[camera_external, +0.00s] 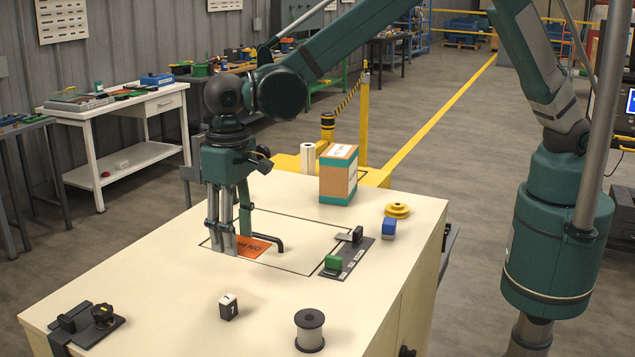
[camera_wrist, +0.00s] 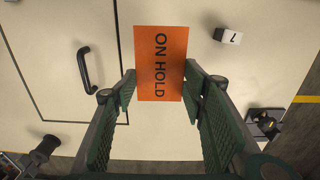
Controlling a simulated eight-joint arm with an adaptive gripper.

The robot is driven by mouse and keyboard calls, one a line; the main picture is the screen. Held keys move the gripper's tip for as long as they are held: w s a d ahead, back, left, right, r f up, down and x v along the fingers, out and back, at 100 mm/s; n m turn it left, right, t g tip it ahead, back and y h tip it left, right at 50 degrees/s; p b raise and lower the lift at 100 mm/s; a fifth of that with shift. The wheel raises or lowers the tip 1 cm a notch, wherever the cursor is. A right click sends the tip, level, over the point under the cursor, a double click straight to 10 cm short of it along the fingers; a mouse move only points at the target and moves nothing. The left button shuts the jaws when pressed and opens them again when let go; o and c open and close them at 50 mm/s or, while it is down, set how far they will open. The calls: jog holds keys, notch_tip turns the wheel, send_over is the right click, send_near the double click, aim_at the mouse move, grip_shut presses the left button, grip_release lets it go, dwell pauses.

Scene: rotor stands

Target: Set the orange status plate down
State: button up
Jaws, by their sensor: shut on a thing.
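The orange status plate (camera_external: 262,247) is a flat rectangle with dark lettering, low over the cream tabletop (camera_external: 160,265). In the wrist view the plate (camera_wrist: 160,60) reads "ON HOLD". My gripper (camera_external: 229,247) points straight down, and its fingers hide part of the plate in the outside view. In the wrist view the gripper (camera_wrist: 158,88) is shut on the plate's near end, one green pad at each long edge. I cannot tell whether the plate touches the table.
A black handle (camera_external: 270,241) stands close beside the plate, inside a dark outline on the tabletop. A cardboard box (camera_external: 338,174), yellow pulley (camera_external: 397,210), numbered block (camera_external: 228,307) and spool (camera_external: 310,329) stand around.

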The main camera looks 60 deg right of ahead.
send_over(239, 280)
jog(key=shift+f, duration=2.5)
jog(key=shift+f+p, duration=0.3)
jog(key=shift+f, duration=1.55)
jog(key=shift+f+b, duration=0.25)
jog(key=shift+b, duration=0.05)
jog(key=o, duration=0.9)
jog(key=shift+r+p, duration=0.25)
jog(key=shift+p, duration=0.05)
notch_tip(239, 280, up, 12)
jog(key=shift+b, duration=0.3)
